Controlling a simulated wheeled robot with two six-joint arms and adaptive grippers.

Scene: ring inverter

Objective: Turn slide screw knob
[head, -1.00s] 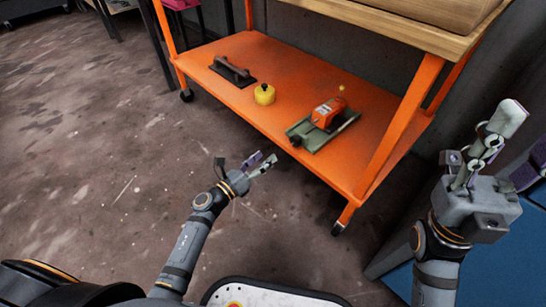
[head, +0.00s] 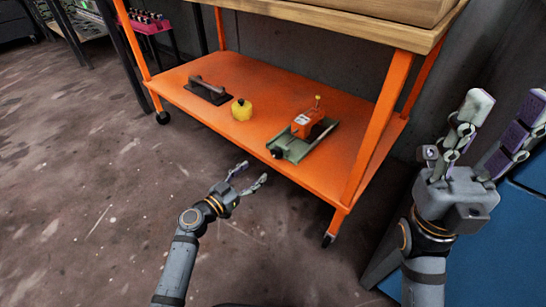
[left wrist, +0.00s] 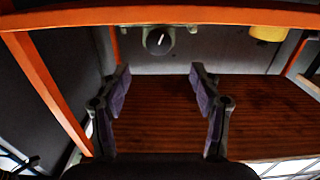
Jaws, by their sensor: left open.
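The device is an orange box (head: 308,122) on a green slide base (head: 291,148), on the cart's lower shelf. A dark round knob (head: 277,153) sits at the base's near end, by the shelf's front edge. In the left wrist view the knob (left wrist: 160,41) faces me with a white mark, beyond and between the fingertips. My left gripper (head: 250,176) is open and empty, in front of the shelf edge and apart from the knob; its spread fingers show in the left wrist view (left wrist: 160,80). My right gripper (head: 504,107) is open and empty at the right, fingers pointing up.
A yellow round object (head: 241,110) and a black float-like tool with a handle (head: 207,92) lie left of the device on the orange shelf (head: 180,85). A cart leg (head: 372,135) stands right of the device. Floor in front is clear. A blue surface (head: 520,225) is at lower right.

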